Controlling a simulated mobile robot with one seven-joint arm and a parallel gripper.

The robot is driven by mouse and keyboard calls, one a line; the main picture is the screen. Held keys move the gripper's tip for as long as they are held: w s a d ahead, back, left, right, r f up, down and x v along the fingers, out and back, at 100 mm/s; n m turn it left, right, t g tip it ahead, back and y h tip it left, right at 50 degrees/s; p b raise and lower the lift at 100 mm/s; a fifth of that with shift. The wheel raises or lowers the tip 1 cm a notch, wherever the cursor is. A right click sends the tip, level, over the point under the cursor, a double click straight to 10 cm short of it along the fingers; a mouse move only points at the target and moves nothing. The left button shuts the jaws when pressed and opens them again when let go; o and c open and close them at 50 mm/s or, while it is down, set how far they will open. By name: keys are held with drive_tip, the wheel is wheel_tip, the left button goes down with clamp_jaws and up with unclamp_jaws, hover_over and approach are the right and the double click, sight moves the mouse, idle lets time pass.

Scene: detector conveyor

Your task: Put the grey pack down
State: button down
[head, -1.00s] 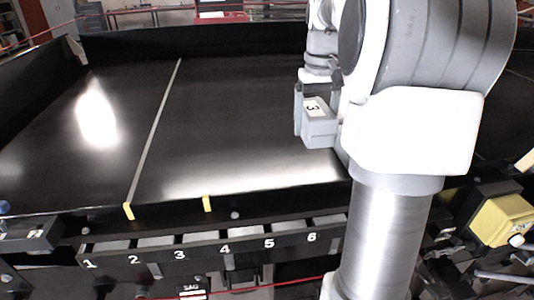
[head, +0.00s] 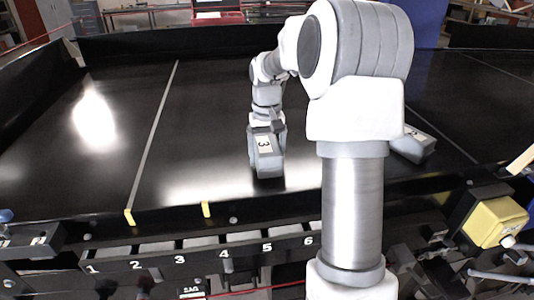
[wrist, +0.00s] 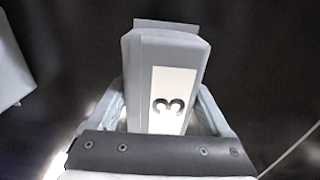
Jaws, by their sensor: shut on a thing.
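The grey pack (head: 267,165), with a white label marked 3, is between the fingers of my gripper (head: 265,133). In the head view it hangs upright at or just above the black belt, right of the pale line. I cannot tell whether its lower end touches the belt. The wrist view shows the pack (wrist: 170,50) from above, with one finger of my gripper (wrist: 165,103) along each side. The pack's underside is hidden.
A second grey pack (head: 412,146) lies on the black belt (head: 200,130) at the right, partly behind my arm. Bare belt surrounds the held pack on the left. A numbered rail (head: 205,254) and two yellow marks line the front edge.

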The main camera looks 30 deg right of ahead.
sight(267, 145)
drive_tip(key=shift+f, duration=0.15)
unclamp_jaws()
wheel_tip(267, 145, up, 12)
drive_tip(key=shift+r, duration=0.15)
idle(0.4)
drive_tip(key=shift+a, duration=0.1)
idle(0.4)
